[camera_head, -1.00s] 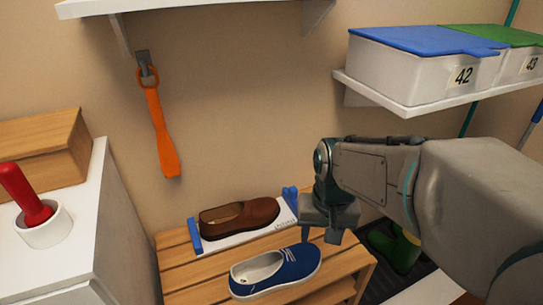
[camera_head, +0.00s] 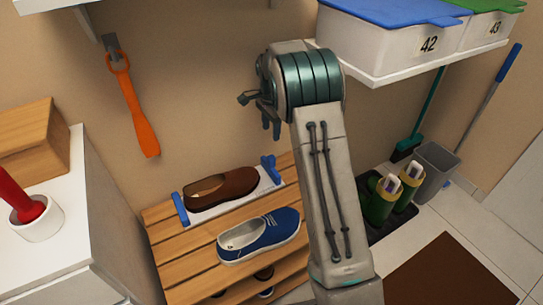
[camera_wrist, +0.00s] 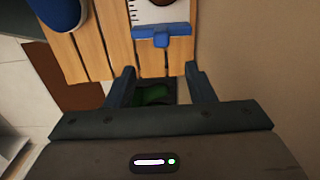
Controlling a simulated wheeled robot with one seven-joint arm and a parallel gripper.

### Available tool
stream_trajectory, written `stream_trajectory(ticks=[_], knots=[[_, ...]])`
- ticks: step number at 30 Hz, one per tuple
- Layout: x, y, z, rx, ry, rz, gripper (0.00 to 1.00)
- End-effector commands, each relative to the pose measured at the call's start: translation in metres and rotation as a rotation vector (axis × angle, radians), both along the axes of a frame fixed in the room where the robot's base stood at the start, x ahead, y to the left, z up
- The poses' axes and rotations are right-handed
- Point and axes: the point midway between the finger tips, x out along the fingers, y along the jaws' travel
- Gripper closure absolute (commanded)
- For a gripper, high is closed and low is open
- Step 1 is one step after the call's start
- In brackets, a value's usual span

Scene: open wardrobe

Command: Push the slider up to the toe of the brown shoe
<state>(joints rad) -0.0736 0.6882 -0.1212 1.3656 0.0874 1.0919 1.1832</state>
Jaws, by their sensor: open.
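The brown shoe (camera_head: 222,188) lies on a white measuring board (camera_head: 237,203) on the slatted wooden bench, its toe pointing right. The blue slider (camera_head: 269,168) stands on the board beyond the toe. In the wrist view the slider (camera_wrist: 162,35) shows as a blue crossbar with a short tab, and a strip of white scale separates it from the shoe's edge (camera_wrist: 165,2). My gripper (camera_head: 270,122) appears above the slider in the head view. In the wrist view my gripper (camera_wrist: 160,78) is open and empty, its fingers apart just outside the slider's side of the board.
A blue shoe (camera_head: 258,236) lies in front of the board on the bench. Green boots (camera_head: 385,200) and a grey bin (camera_head: 436,170) stand right of the bench. The shelf with box 42 (camera_head: 400,40) hangs close to my arm. An orange shoehorn (camera_head: 137,110) hangs on the wall.

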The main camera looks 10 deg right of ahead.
Motion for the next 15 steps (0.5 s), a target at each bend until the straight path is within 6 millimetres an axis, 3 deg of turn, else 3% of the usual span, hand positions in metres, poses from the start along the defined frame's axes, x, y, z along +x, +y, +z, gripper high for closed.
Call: stream_trajectory(ticks=[5, 15], knots=[[0.003, 0.0, -0.016, -0.001, 0.003, -0.017, 0.51], [0.002, -0.001, -0.086, 0.0, 0.004, -0.015, 0.51]])
